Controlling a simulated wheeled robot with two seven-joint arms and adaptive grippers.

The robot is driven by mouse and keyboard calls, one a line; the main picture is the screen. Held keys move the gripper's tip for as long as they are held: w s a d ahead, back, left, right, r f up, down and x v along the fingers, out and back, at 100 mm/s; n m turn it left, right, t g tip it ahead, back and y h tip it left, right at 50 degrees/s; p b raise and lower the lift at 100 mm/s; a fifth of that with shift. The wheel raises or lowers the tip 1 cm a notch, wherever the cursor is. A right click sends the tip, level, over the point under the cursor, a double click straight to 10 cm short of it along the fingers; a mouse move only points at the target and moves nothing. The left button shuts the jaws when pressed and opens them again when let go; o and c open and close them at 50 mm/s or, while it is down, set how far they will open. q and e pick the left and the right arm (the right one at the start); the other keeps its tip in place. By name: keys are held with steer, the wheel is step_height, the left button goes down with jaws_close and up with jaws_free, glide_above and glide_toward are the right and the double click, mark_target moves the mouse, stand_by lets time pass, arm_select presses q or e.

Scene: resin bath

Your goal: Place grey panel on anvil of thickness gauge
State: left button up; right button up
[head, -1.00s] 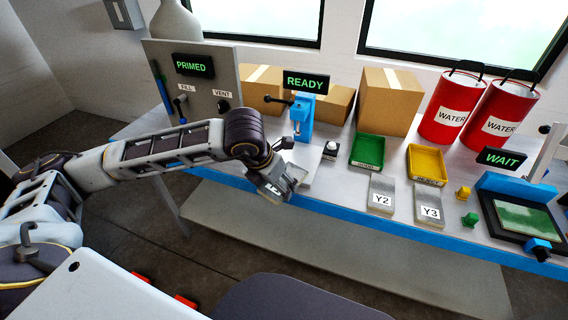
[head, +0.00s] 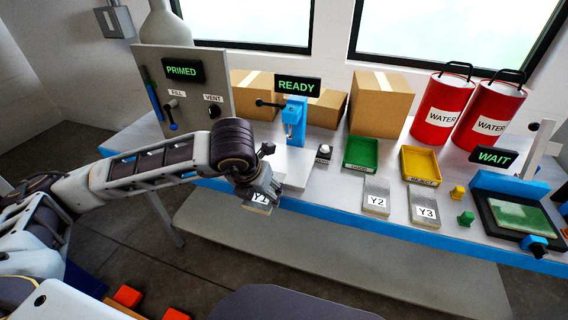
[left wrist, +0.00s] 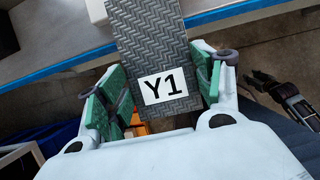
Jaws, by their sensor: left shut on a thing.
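The grey panel (head: 257,204), a patterned plate labelled Y1, is held by my left gripper (head: 264,190) in front of the bench edge. In the left wrist view the panel (left wrist: 155,50) extends away between the green-padded fingers of the left gripper (left wrist: 158,90). The blue thickness gauge (head: 294,117) stands on a white base behind and right of the gripper, under a READY sign. Its anvil is too small to make out clearly. The panel is apart from the gauge.
Panels Y2 (head: 376,198) and Y3 (head: 424,208) lie at the bench front. Green (head: 360,168) and yellow (head: 420,178) trays stand behind them. A small box with a white button (head: 323,153) sits right of the gauge. A PRIMED panel (head: 150,90) stands left.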

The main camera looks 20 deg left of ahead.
arm_select(q)
steer(key=w, duration=1)
steer(key=w+p, duration=0.1)
steer(key=w, duration=0.4)
steer(key=shift+w+d, duration=0.2)
steer(key=shift+d, duration=0.15)
steer(key=shift+w, duration=0.85)
arm_select(e)
steer(key=shift+s+d+f, duration=0.9)
steer(key=shift+s+f, duration=0.25)
arm_select(q)
steer(key=shift+w, duration=0.1)
arm_select(e)
steer(key=shift+w+a, duration=0.1)
steer(key=shift+a, duration=0.2)
